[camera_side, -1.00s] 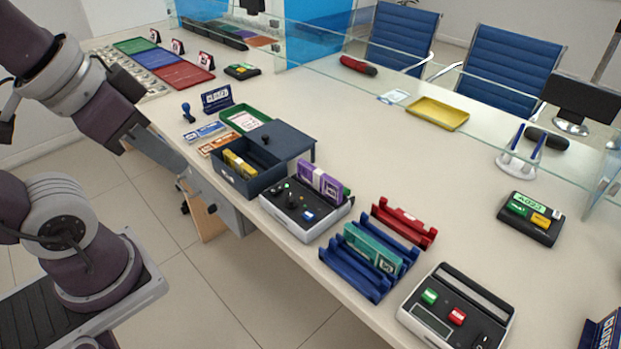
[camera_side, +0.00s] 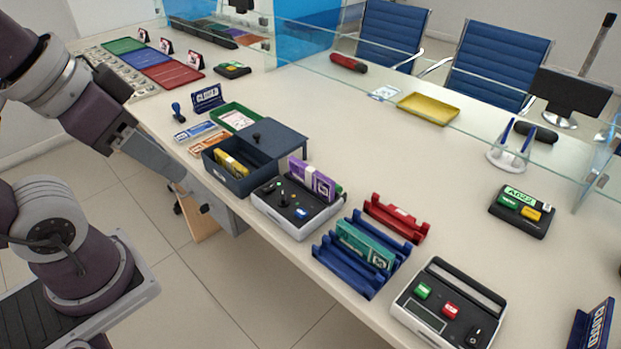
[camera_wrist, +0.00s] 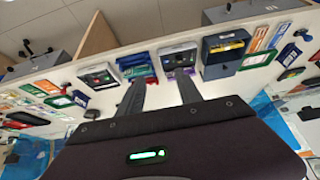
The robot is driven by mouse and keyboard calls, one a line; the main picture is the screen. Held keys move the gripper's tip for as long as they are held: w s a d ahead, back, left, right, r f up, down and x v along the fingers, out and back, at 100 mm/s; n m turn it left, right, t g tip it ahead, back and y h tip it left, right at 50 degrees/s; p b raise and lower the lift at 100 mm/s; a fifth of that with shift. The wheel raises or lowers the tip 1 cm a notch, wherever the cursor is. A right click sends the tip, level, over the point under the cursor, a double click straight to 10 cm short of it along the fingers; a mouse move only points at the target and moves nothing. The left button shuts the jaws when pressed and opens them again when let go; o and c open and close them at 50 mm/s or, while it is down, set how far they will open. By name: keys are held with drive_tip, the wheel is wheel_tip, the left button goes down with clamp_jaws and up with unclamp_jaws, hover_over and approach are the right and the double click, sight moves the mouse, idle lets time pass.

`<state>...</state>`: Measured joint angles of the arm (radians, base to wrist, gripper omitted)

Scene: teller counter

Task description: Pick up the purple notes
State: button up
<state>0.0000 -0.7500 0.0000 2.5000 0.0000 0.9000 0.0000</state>
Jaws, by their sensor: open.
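The purple notes (camera_side: 312,180) are a banded bundle standing on edge at the back of a counting machine (camera_side: 285,207) with dark top and pale sides, mid-counter. In the wrist view they show as a small purple strip (camera_wrist: 180,72) in front of the machine, partly behind a finger. My gripper (camera_wrist: 159,82) is open and empty, with two dark fingers spread apart in the wrist view. In the side view it is at the left, by the counter's near edge, well apart from the notes.
A dark blue cash box (camera_side: 228,178) with yellow notes stands left of the machine. A blue rack (camera_side: 345,283) with teal notes (camera_side: 364,243) and a red rack (camera_side: 397,217) stand right. A glass screen runs along the back. The counter behind the machine is clear.

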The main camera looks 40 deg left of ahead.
drive_tip(key=shift+w, duration=0.1)
drive_tip(key=n+g+h, duration=0.4)
drive_tip(key=n+g, duration=0.1)
drive_tip(key=n, duration=1.1)
hover_over(311, 170)
drive_tip(key=s, duration=0.1)
wheel_tip(311, 170, down, 16)
drive_tip(key=f, duration=0.2)
drive_tip(key=w+a+f+n, duration=0.1)
drive_tip(key=f, duration=0.1)
drive_tip(key=a+f+n, duration=0.1)
drive_tip(key=f, duration=0.1)
drive_tip(key=shift+w+f+g+h, duration=0.2)
drive_tip(key=shift+f+g+h, duration=0.05)
drive_tip(key=shift+g+h, duration=0.05)
drive_tip(key=x, duration=0.5)
drive_tip(key=shift+s+a+f, duration=0.1)
drive_tip(key=shift+s+f, duration=0.05)
drive_tip(key=shift+f, duration=0.65)
drive_tip(key=shift+c, duration=0.4)
